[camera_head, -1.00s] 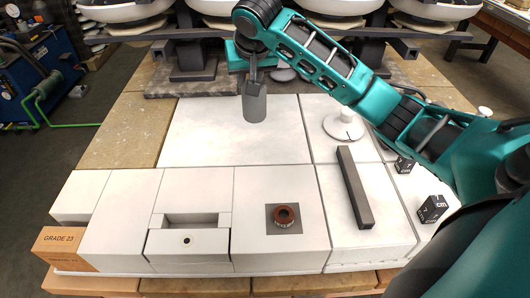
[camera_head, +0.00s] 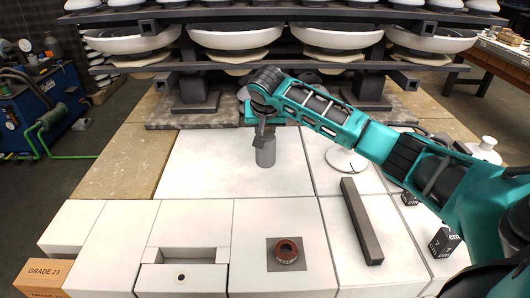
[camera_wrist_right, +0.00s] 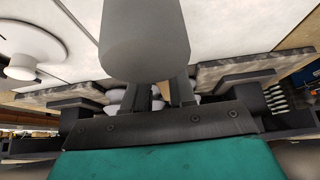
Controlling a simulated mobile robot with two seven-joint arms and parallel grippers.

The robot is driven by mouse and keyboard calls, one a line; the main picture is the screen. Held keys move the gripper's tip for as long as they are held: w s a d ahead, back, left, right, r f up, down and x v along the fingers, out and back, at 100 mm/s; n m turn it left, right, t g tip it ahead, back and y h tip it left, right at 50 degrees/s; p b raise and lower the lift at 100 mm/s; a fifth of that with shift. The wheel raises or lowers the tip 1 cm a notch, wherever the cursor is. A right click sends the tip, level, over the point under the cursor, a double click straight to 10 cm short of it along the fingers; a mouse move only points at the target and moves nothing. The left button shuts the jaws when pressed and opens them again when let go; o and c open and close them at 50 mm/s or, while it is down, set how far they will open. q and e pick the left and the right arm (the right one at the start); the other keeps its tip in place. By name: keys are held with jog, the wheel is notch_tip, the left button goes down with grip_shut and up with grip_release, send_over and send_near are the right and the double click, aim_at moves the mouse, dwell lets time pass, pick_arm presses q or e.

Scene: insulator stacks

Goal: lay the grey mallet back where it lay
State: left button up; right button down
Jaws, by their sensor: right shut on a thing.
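The grey mallet (camera_head: 265,152) hangs from my right gripper (camera_head: 264,128) over the large white slab, toward its far side. Its thick grey cylinder points down in the head view. In the right wrist view the cylinder (camera_wrist_right: 145,42) fills the upper middle, beyond the dark fingers (camera_wrist_right: 160,95). The right gripper is shut on the mallet; the grip itself is mostly hidden. I cannot tell whether the mallet touches the slab (camera_head: 205,165). My left gripper is not in view.
A dark bar (camera_head: 361,222) lies on the white blocks at right. A brown ring (camera_head: 286,251) sits on a dark square in front. A white round piece (camera_head: 346,160) stands right of the mallet. Dark cubes (camera_head: 443,242) stand far right. Insulator racks (camera_head: 240,60) rise behind. The slab is otherwise clear.

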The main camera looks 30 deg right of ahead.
notch_tip(320, 180, down, 6)
jog(key=shift+r+b, duration=0.2)
jog(key=shift+b, duration=0.35)
jog(key=shift+f, duration=0.45)
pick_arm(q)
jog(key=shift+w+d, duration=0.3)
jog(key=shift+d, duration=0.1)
pick_arm(e)
jog(key=shift+f, duration=0.1)
jog(key=c, duration=1.2)
grip_release()
jog(key=shift+c, duration=0.2)
jog(key=o, duration=0.3)
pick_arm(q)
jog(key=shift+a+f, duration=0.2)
